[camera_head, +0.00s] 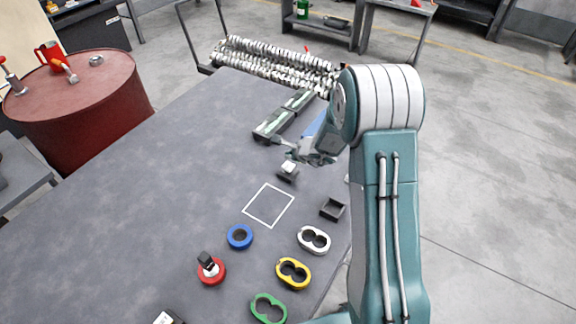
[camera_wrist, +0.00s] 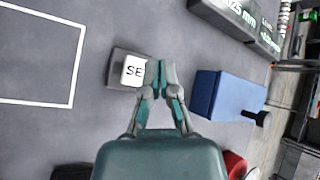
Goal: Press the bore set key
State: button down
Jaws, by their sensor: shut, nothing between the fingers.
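In the head view the key (camera_head: 288,166) stands on the table just beyond the white outline. My gripper (camera_wrist: 159,72) is shut and empty.
A blue block (camera_wrist: 226,95) and dark display bars (camera_wrist: 250,20) lie right of the key in the wrist view. In the head view, a small black tray (camera_head: 332,209), a blue ring (camera_head: 240,236) and a white double ring (camera_head: 314,240) lie nearer. A red barrel (camera_head: 105,110) stands left.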

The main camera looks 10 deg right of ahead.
aim_at(286, 163)
jog(key=shift+f, duration=1.1)
dwell(0.6)
jog(key=shift+f, duration=0.3)
jog(key=shift+f, duration=0.55)
dwell(0.8)
jog(key=shift+r, duration=0.95)
jog(key=shift+r, duration=0.1)
jog(key=shift+r, duration=2.45)
